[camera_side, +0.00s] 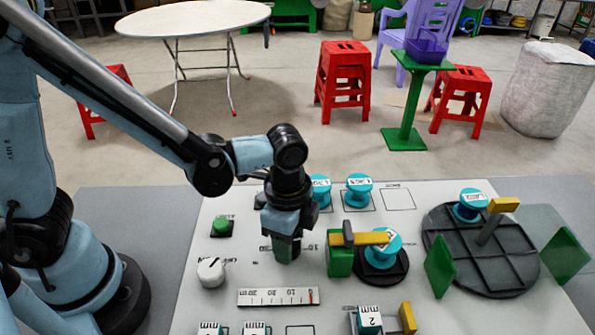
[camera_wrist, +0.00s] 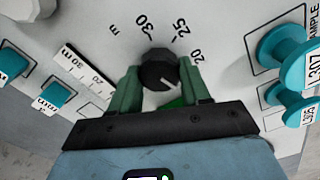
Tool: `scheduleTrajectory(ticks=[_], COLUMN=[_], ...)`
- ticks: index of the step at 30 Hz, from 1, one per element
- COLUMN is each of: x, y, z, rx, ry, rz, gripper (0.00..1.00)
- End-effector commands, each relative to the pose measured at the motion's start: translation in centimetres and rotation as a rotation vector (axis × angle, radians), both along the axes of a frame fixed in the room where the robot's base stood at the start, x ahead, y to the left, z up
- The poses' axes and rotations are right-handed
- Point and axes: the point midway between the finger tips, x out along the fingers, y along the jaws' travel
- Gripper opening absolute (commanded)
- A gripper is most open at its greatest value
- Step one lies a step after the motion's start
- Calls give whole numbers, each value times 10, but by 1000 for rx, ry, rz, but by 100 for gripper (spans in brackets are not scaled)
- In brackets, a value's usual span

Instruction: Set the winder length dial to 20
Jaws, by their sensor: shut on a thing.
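The length dial is a round black knob (camera_wrist: 158,68) on the white panel, with a short light pointer mark near its lower right in the wrist view. Printed numbers 30 (camera_wrist: 146,27), 25 (camera_wrist: 180,30) and 20 (camera_wrist: 196,56) stand around its upper and right side; the mark appears to lie below the 20. My gripper (camera_wrist: 160,80) has its green fingers on both sides of the knob, shut on it. In the side view my gripper (camera_side: 287,248) points down at the panel and hides the dial.
A green and yellow piece (camera_side: 340,260) stands close right of my gripper, beside a cyan spool (camera_side: 383,243) on a black disc. A white knob (camera_side: 211,272) and green button (camera_side: 222,226) are at left. A ruler strip (camera_side: 278,297) lies in front. Cyan spools (camera_side: 359,190) stand behind.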

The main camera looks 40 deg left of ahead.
Motion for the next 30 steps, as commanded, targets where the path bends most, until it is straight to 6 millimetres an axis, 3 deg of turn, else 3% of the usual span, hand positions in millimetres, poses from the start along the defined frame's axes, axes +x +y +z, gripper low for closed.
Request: scheduleTrajectory(ticks=[30], x=[1], y=[1], z=[0], rx=[0], ry=[1], rz=[737], gripper=[16])
